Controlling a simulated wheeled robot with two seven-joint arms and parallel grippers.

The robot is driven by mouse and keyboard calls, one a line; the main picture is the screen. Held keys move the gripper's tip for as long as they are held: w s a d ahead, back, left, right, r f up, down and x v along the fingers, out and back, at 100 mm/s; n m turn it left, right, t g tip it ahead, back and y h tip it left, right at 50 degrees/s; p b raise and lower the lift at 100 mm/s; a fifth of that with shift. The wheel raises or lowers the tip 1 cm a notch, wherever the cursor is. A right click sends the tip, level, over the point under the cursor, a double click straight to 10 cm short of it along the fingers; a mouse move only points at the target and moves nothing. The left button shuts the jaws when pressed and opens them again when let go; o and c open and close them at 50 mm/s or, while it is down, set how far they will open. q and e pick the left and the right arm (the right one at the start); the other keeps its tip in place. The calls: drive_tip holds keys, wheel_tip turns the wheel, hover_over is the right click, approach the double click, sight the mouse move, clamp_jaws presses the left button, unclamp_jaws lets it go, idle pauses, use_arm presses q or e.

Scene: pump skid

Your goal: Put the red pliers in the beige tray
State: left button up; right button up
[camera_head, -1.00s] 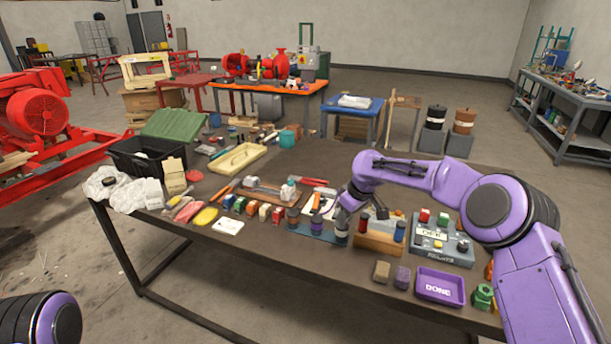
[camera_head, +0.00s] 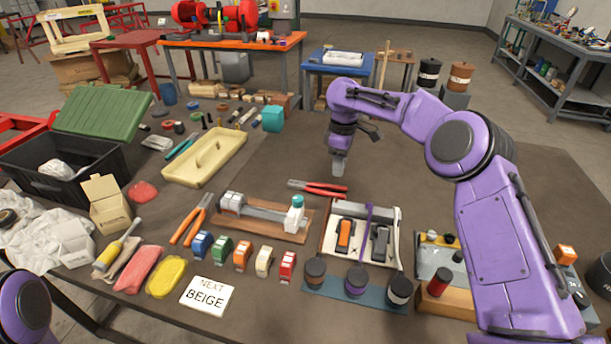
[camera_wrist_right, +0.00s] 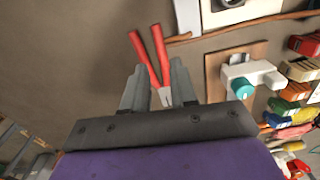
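The red pliers (camera_head: 317,188) lie on the dark table with their red handles spread. They also show in the right wrist view (camera_wrist_right: 149,50), where their grey jaws lie between my fingers in the picture. My right gripper (camera_head: 338,172) points down just behind the pliers in the head view. Its fingers (camera_wrist_right: 156,80) are apart and hold nothing.
A wooden board with a grey fixture (camera_head: 265,215) lies in front of the pliers. Orange-handled pliers (camera_head: 191,220) lie left of it. A black crate (camera_head: 60,175) is at the left. Table behind the pliers is clear.

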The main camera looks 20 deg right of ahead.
sight(338, 194)
drive_tip(key=shift+w+f, duration=0.25)
drive_tip(key=shift+f, duration=0.3)
drive_tip(key=shift+w+f, duration=0.2)
drive_tip(key=shift+f, duration=0.3)
drive_tip(key=shift+s+d+f, duration=0.1)
drive_tip(key=shift+s+f, duration=0.55)
drive_tip(key=shift+f, duration=0.35)
drive_tip(key=shift+s+f, duration=0.2)
drive_tip(key=shift+f, duration=0.05)
drive_tip(key=f, duration=0.2)
drive_tip(key=f+p, duration=0.1)
drive_tip(key=w+f, duration=0.1)
drive_tip(key=f, duration=0.1)
drive_tip(key=shift+d+f, duration=0.15)
drive_tip(key=shift+f, duration=0.2)
drive_tip(key=shift+s+r, duration=0.15)
drive_tip(key=shift+s, duration=0.05)
use_arm(q)
drive_tip(key=shift+w+r, duration=0.1)
drive_tip(key=shift+r, duration=0.6)
use_arm(e)
clamp_jaws()
